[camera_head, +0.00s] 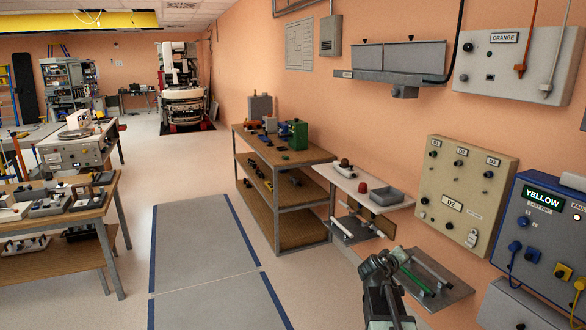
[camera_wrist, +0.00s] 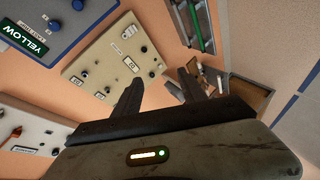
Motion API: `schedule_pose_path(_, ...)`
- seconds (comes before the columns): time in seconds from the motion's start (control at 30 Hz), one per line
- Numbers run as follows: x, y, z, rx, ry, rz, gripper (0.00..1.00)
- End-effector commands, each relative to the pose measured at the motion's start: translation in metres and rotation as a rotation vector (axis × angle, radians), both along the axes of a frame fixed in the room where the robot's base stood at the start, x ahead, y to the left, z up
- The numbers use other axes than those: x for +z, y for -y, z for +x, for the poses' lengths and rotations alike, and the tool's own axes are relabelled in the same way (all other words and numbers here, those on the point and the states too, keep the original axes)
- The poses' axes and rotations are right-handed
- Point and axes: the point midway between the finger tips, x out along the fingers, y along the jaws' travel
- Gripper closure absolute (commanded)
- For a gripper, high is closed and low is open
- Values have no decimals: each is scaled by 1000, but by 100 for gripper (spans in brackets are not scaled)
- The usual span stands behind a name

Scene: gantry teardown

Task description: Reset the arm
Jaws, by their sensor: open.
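My gripper (camera_head: 386,262) is raised at the lower right of the head view, in front of the low wall shelf that holds green and white rods. It also shows in the wrist view (camera_wrist: 158,88), with its two dark fingers apart and nothing between them. The wrist view is turned, so the wall panels appear tilted. The beige D2 panel (camera_head: 465,190) is to the right of my gripper in the head view and appears beyond the fingers in the wrist view (camera_wrist: 90,58). Clear space shows between the fingers.
The blue YELLOW panel (camera_head: 540,235) and grey ORANGE panel (camera_head: 515,68) are on the right wall. A white shelf (camera_head: 378,203) and grey lower shelf (camera_head: 440,296) project nearby. A wooden rack (camera_head: 300,160) stands beyond; a workbench (camera_head: 60,222) is left. Grey floor mats (camera_head: 205,240) lie clear between.

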Motion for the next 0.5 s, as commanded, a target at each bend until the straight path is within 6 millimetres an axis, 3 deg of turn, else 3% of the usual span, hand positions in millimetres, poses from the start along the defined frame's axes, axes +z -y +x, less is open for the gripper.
schedule_pose_path(0.03, -19, -40, -12, -3, -25, 99, 51)
schedule_pose_path(0.1, -48, -90, -30, -24, -82, 251, 51)
schedule_pose_path(0.23, -100, -174, -84, -78, -243, 533, 51)
schedule_pose_path(0.3, -120, -209, -118, -118, -347, 677, 51)
schedule_pose_path(0.4, -137, -244, -163, -178, -491, 847, 51)
schedule_pose_path(0.5, -142, -267, -190, -208, -597, 942, 51)
